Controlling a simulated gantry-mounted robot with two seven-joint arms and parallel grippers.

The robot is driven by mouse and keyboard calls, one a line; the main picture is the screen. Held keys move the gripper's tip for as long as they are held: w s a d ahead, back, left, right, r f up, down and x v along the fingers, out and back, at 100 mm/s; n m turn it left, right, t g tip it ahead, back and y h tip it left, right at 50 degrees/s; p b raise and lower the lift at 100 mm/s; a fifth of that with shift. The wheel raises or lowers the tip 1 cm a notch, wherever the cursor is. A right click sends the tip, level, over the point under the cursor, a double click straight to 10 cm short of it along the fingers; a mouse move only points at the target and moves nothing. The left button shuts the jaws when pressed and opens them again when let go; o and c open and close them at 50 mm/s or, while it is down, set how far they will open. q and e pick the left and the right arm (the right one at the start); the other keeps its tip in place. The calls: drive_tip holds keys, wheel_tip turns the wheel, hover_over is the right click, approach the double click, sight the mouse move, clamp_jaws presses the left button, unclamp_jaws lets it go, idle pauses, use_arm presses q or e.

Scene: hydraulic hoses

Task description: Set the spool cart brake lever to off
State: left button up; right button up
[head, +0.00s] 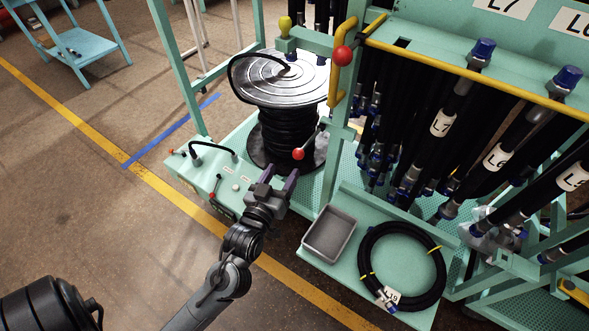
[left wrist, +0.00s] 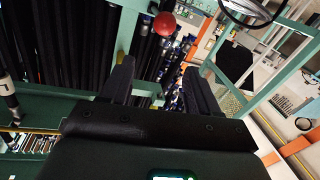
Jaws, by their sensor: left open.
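A lever with a red ball knob (head: 298,154) juts out beside the spool of black hose (head: 285,125) on the green cart (head: 225,165). Its thin rod runs up and to the right from the knob. A second red ball knob (head: 343,56) sits higher, by a yellow handle. I cannot read a brake or off marking on either. My left gripper (head: 280,174) is open and empty, just below and left of the lower knob, apparently apart from it. In the left wrist view, a red knob (left wrist: 164,23) shows beyond the open fingers (left wrist: 158,70). My right gripper is not in view.
A grey tray (head: 329,234) and a coiled black hose (head: 402,267) lie on the green shelf at the right. Labelled hoses (head: 497,156) hang in the rack. Small red-tipped controls (head: 216,183) sit on the cart deck. The floor at left is mostly open.

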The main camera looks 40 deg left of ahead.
sight(296, 159)
use_arm(q)
drive_tip(key=w+a+f+b, duration=0.1)
drive_tip(key=w+b, duration=0.1)
drive_tip(key=w, duration=0.1)
drive_tip(key=w+a+f+b, duration=0.1)
drive_tip(key=w+b, duration=0.1)
drive_tip(key=w, duration=0.2)
drive_tip(key=w+a+f+b, duration=0.1)
drive_tip(key=w+b, duration=0.1)
drive_tip(key=w, duration=0.1)
drive_tip(key=shift+w+a+f, duration=0.15)
drive_tip(key=shift+w+f, duration=0.15)
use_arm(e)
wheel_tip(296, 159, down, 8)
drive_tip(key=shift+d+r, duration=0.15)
use_arm(q)
drive_tip(key=shift+c, duration=0.2)
clamp_jaws()
